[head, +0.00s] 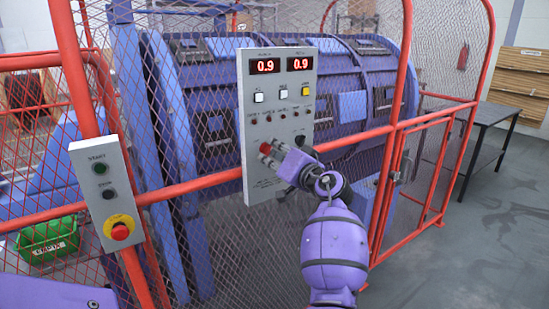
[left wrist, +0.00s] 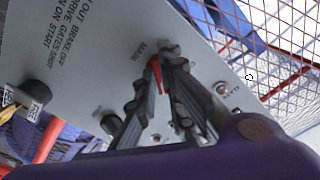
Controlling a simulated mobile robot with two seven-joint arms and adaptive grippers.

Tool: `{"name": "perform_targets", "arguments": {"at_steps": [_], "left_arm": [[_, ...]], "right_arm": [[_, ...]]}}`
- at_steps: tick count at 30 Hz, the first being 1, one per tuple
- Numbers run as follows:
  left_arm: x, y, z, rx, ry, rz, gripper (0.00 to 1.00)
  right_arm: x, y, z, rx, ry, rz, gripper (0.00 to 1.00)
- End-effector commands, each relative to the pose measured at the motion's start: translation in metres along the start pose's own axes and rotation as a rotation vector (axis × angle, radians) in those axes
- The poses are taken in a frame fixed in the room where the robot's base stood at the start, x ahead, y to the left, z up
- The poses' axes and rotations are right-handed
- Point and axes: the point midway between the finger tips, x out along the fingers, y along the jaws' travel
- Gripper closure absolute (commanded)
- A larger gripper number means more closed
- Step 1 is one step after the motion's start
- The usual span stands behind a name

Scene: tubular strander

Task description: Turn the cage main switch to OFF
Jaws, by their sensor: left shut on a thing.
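The cage main switch (left wrist: 156,74) shows in the left wrist view as a narrow red handle on the grey panel face, beside the label MAIN. My left gripper (left wrist: 166,58) is shut on this red handle, with a dark finger on either side. The fingers hide much of the switch, so I cannot read its position. In the head view my left gripper (head: 272,156) reaches the lower part of the grey control panel (head: 257,103). My right gripper is not in view.
The panel's two red displays (head: 283,65) read 0.9. A start/stop box (head: 93,160) with a red emergency button (head: 120,231) is at the left. Red cage rails and mesh surround the purple strander drum (head: 212,155). A dark table (head: 490,112) and open floor lie right.

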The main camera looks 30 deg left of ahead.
Motion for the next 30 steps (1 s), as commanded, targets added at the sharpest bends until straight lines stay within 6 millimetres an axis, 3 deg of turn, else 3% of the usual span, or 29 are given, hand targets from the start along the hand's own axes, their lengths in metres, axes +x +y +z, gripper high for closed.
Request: {"name": "perform_targets", "arguments": {"at_steps": [1,12,30], "left_arm": [[0.001,0.005,0.006,-0.029,0.002,-0.002,1.0],[0.0,0.006,0.006,-0.37,0.004,-0.001,1.0],[0.0,0.004,0.003,-0.943,0.003,0.0,1.0]], "right_arm": [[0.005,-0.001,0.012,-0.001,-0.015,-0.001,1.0],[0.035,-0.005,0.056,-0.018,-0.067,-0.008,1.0],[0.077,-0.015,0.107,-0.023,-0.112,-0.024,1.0]]}}
